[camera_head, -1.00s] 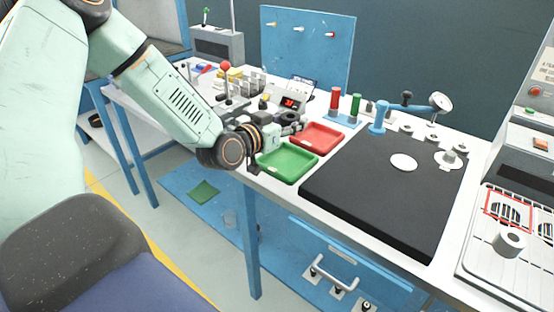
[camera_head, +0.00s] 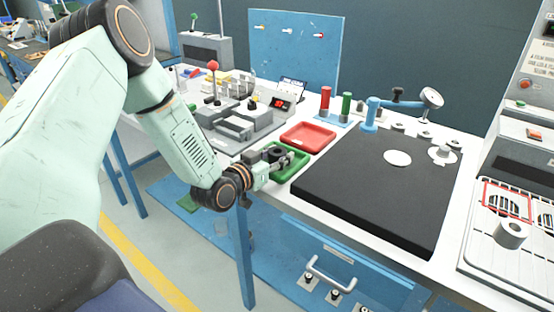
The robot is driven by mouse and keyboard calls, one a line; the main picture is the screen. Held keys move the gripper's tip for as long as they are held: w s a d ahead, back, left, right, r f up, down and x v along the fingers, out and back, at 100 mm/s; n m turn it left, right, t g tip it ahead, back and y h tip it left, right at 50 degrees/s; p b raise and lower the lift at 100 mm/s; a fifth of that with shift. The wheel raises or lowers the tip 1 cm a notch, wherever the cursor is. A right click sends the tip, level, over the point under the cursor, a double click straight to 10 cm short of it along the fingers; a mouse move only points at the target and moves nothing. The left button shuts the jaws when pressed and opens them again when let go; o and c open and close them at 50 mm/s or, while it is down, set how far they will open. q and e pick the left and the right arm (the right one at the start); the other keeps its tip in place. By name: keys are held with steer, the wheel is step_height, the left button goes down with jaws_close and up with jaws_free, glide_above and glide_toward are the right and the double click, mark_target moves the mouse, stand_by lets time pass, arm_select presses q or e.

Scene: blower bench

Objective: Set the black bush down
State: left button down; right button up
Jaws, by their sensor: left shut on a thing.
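My left gripper (camera_head: 284,163) reaches in from the left over the green tray. It is shut on the black bush (camera_head: 276,153), a small dark ring at its fingertips. The bush is over the green tray (camera_head: 296,169); I cannot tell whether it touches the tray's floor. The gripper and wrist hide part of the tray. My right gripper is not in view.
A red tray (camera_head: 309,136) lies just behind the green tray and looks empty. A black mat (camera_head: 365,195) with a white disc (camera_head: 397,158) fills the bench to the right. A grey fixture (camera_head: 240,124) stands behind my left wrist. Red and green posts stand at the back.

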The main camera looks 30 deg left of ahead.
arm_select(q)
steer(key=shift+d+r, duration=0.1)
steer(key=shift+r, duration=0.05)
steer(key=shift+s, duration=0.1)
steer(key=c, duration=1.2)
jaws_free()
steer(key=shift+f, duration=0.2)
steer(key=o, duration=0.4)
